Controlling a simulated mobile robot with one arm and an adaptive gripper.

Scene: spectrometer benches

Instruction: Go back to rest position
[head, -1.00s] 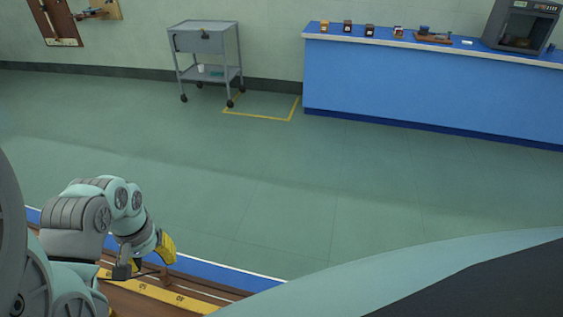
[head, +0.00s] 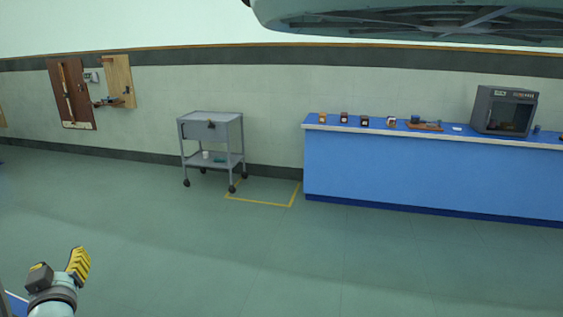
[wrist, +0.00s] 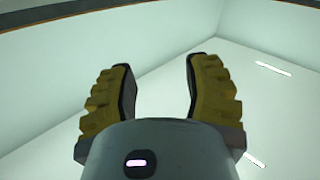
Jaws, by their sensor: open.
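My gripper (head: 60,268) shows at the lower left of the head view, raised with its yellow ridged fingers pointing up. In the wrist view my gripper (wrist: 160,88) has its two yellow and black fingers spread apart. Nothing is between them. Behind the fingers only pale wall and ceiling with light strips show. My gripper is apart from the benches and the trolley.
A grey trolley (head: 211,128) stands by the wall, beside a yellow floor outline (head: 262,203). A blue bench (head: 420,168) at the right bears small blocks and a dark grey machine (head: 504,110). Boards (head: 72,93) hang on the left wall. The green floor between is clear.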

